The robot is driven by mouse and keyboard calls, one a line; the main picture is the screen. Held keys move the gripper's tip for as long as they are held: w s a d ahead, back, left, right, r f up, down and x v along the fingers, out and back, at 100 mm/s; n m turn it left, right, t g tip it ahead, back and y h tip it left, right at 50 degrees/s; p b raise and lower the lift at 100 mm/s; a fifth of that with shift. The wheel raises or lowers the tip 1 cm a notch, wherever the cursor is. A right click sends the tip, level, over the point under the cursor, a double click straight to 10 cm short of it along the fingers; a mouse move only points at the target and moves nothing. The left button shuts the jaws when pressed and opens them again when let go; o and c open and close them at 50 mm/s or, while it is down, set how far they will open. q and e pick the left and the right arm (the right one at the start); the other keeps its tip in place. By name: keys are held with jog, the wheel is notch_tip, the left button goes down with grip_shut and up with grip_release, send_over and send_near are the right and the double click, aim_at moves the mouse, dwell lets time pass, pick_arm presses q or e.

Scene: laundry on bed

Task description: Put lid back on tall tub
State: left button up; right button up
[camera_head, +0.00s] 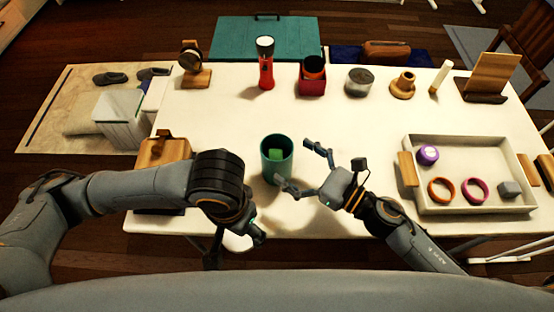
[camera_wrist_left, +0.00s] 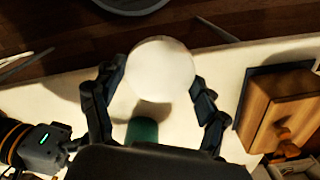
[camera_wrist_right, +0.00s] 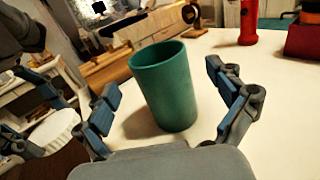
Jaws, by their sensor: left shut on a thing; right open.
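The tub also shows in the right wrist view (camera_wrist_right: 163,90). My right gripper (camera_head: 302,170) is open beside the tub; in the right wrist view (camera_wrist_right: 165,92) its fingers lie either side of the tub, apart from it. My left gripper (camera_wrist_left: 152,95) is shut on a round white lid (camera_wrist_left: 160,68), held off the tub near the table's front edge.
A white tray (camera_head: 420,198) with rings and small items is at the right. A wooden box (camera_head: 158,150) is at the left. A red flashlight (camera_head: 266,70), a red box (camera_head: 312,88) and a tin (camera_head: 359,82) stand along the back. The table behind the tub is clear.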

aim_at(265, 144)
jog(key=p+x, duration=0.1)
jog(key=x, duration=0.3)
jog(key=shift+w+a+f, duration=0.2)
jog(key=shift+a, duration=0.1)
jog(key=c, duration=1.3)
